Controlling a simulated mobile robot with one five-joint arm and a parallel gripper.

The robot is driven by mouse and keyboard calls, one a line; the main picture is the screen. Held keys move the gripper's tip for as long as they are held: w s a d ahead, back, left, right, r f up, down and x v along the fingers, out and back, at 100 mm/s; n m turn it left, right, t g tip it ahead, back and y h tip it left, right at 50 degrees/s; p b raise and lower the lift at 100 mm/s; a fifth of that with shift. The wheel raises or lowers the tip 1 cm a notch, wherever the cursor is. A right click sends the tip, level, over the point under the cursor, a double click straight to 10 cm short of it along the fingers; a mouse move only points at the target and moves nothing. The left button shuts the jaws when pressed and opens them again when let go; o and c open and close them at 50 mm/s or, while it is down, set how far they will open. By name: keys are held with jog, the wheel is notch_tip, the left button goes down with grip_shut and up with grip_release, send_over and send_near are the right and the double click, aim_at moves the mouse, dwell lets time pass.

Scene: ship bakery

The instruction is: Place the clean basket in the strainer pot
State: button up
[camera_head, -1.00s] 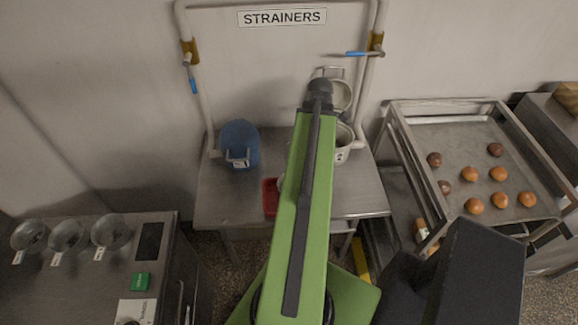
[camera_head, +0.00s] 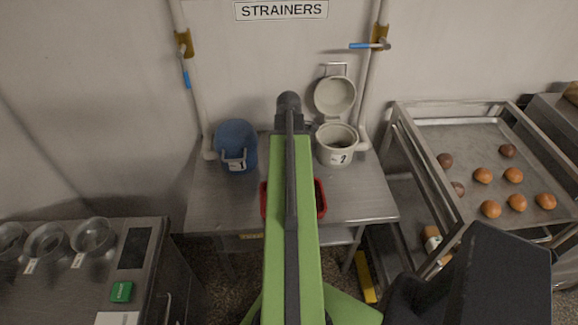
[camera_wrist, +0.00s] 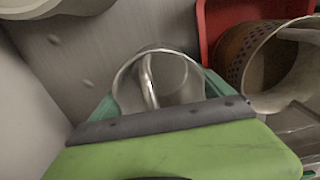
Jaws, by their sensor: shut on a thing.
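My gripper (camera_wrist: 160,97) is shut on a clean metal basket (camera_wrist: 178,75) with a bright rim and a curved handle, seen in the wrist view. In the head view my arm hides the gripper and basket. A white strainer pot marked 2 (camera_head: 337,150) stands at the right of the steel table, its round lid raised behind it. A blue strainer pot marked 1 (camera_head: 236,146) stands at the left, apparently closed. A red tray (camera_head: 320,199) lies partly behind my arm. In the wrist view a brown-stained perforated basket (camera_wrist: 236,66) lies tilted at the red tray (camera_wrist: 214,12).
The steel table (camera_head: 365,196) has bare room at its front right. Pipes with blue-handled valves (camera_head: 370,45) flank the table. A rack tray of buns (camera_head: 455,140) stands at the right. A counter with several metal bowls (camera_head: 92,238) is at the left.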

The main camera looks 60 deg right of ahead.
jog(key=shift+f, duration=0.1)
jog(key=o, duration=1.2)
